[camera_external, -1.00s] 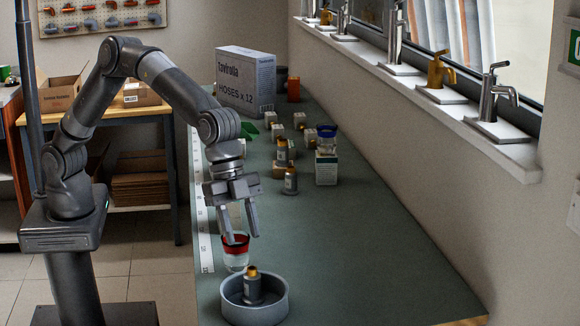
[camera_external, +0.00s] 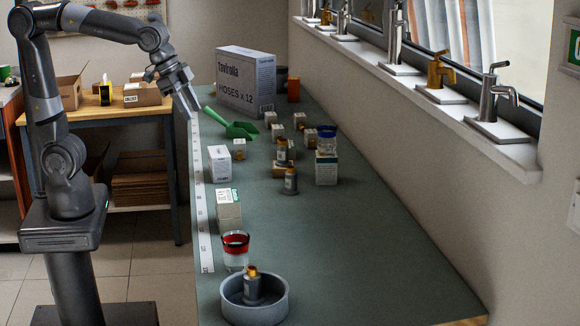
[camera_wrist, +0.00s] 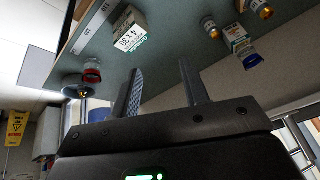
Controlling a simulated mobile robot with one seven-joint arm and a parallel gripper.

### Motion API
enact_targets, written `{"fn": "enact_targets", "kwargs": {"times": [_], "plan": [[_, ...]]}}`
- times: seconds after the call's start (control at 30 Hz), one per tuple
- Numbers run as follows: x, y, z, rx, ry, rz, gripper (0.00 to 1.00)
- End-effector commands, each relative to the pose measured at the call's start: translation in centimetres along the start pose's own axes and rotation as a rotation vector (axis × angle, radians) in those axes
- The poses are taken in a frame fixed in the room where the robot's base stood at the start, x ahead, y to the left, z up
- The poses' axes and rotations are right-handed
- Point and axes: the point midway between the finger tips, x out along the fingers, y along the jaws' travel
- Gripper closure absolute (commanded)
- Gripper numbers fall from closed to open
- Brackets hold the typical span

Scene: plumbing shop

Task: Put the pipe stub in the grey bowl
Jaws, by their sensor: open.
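A short grey stub with a copper-coloured top (camera_external: 252,288), which looks like the pipe stub, stands upright inside the round grey bowl (camera_external: 282,308) at the bench's near end. The bowl also shows at the left in the wrist view (camera_wrist: 72,80), where its inside cannot be made out. Similar grey-and-copper pieces stand mid-bench, one in front (camera_external: 290,183) and one behind (camera_external: 282,154). My gripper (camera_external: 191,110) is open and empty, raised over the bench's left edge, well away from the bowl. Its two spread fingers show in the wrist view (camera_wrist: 160,82).
A red-banded glass (camera_external: 235,252) stands right behind the bowl. White boxes (camera_external: 228,212) line the left edge by a measuring strip (camera_external: 203,225). A green scoop (camera_external: 238,130) and a large hose box (camera_external: 246,82) are farther back. The bench's right front is clear.

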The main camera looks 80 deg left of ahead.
Motion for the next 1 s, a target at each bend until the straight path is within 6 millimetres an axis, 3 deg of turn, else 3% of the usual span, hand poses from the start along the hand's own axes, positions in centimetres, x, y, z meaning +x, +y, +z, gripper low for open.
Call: {"fn": "enact_targets", "kwargs": {"times": [0.1, 0.3, 0.5, 0.7, 1.0], "plan": [[-1.8, -2.6, 5.1, -0.111, 0.007, -0.035, 0.59], [-3.4, -4.9, 13.2, -0.288, 0.022, -0.072, 0.59], [-3.6, -5.3, 18.7, -0.41, 0.036, -0.085, 0.59], [-3.4, -5.3, 20.4, -0.45, 0.04, -0.086, 0.59], [-3.4, -5.3, 20.4, -0.449, 0.04, -0.087, 0.59]]}}
